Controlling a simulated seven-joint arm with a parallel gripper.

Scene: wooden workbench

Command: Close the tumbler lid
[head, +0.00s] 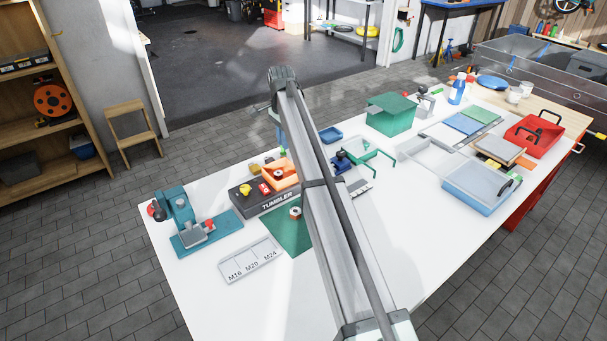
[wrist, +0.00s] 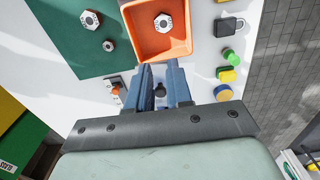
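The dark tumbler box (head: 277,202), labelled TUMBLER, stands on the white bench left of my arm in the head view. An open orange tray (head: 284,174) shows at its top. In the wrist view an orange tray (wrist: 155,45) lies just beyond my fingertips with a hex nut (wrist: 163,22) inside. I cannot make out a separate lid. My gripper (wrist: 159,72) has its two blue-grey fingers apart, with a gap between them and no object clearly held. A small dark part shows in the gap.
A green mat (wrist: 75,35) with two nuts lies left of the tray. Green, yellow and blue knobs (wrist: 228,75) and a dark padlock shape (wrist: 229,24) are at right. A teal press (head: 185,220) and a nut-size tray (head: 250,260) stand at the bench's left.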

